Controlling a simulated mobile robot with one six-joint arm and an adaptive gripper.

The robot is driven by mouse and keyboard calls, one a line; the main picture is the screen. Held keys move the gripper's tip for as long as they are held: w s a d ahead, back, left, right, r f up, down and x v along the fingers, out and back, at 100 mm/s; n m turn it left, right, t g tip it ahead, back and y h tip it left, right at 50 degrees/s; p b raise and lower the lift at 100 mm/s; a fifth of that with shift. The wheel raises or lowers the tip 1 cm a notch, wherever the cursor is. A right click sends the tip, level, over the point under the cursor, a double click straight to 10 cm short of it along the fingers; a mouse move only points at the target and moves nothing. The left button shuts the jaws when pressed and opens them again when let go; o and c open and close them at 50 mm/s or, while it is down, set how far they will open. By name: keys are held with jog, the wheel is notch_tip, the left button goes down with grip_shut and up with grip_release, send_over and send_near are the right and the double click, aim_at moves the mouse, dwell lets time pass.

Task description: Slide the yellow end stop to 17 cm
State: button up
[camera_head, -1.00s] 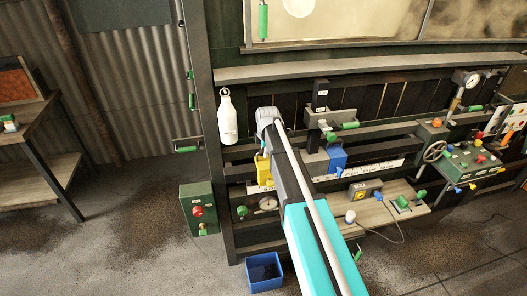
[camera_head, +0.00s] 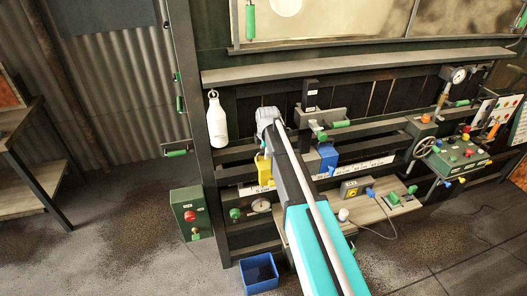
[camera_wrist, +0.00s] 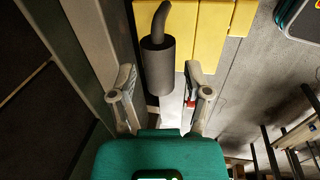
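The yellow end stop (camera_head: 264,169) sits on the rail at the left end of the white scale strip (camera_head: 368,166). In the wrist view the stop (camera_wrist: 213,32) shows as yellow blocks at the top. A dark grey cylinder with a bent rod (camera_wrist: 158,66) hangs in front of it. My gripper (camera_wrist: 160,74) is open, with one finger on each side of the cylinder and gaps showing. In the head view my arm hides most of the gripper and part of the scale.
A blue block (camera_head: 328,157) stands on the rail to the right. A wooden shelf with a yellow-grey box (camera_head: 356,187) lies below. A white bottle (camera_head: 217,121) hangs at left. A blue bin (camera_head: 260,273) stands on the floor.

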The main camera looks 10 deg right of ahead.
jog(key=shift+r, duration=0.15)
notch_tip(320, 180, up, 13)
jog(key=s+p, duration=0.2)
jog(key=p, duration=1.1)
jog(key=shift+s+d+r+p, duration=0.2)
jog(key=shift+s+d+p, duration=0.1)
jog(key=shift+d, duration=0.15)
jog(key=shift+f, duration=0.25)
jog(key=w+f+b, duration=0.1)
jog(key=f+b, duration=0.7)
jog(key=b, duration=0.1)
jog(key=w+f+b, duration=0.1)
jog(key=f+b, duration=0.3)
jog(key=f, duration=0.1)
jog(key=shift+w+a+f+b, duration=0.1)
jog(key=shift+w+a+b, duration=0.15)
jog(key=shift+w+b, duration=0.1)
grip_shut()
